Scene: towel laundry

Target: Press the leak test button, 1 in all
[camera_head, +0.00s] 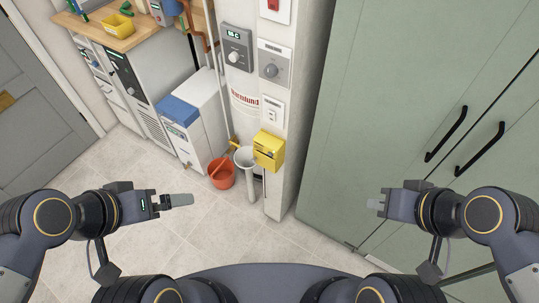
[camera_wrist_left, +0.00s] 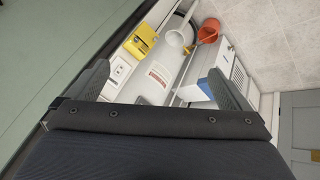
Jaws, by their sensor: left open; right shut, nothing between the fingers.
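I cannot tell for sure which control is the leak test button. On the wall column in the head view are a grey box with a lit display and knob (camera_head: 237,48), a light panel with a round grey knob (camera_head: 271,66) and a plate with a red part (camera_head: 274,5) at the top edge. A small white plate (camera_head: 272,111) sits lower. My left gripper (camera_head: 178,200) is open and empty over the floor; its spread fingers (camera_wrist_left: 157,86) show in the left wrist view. My right gripper (camera_head: 376,204) is shut and empty before the green cabinet. Neither touches a control.
A yellow box (camera_head: 268,152) is low on the column; it also shows in the left wrist view (camera_wrist_left: 140,43). An orange bucket (camera_head: 221,174) and a white funnel-topped pipe (camera_head: 245,160) stand left of it. The green cabinet (camera_head: 405,90) fills the right. Tiled floor lies between.

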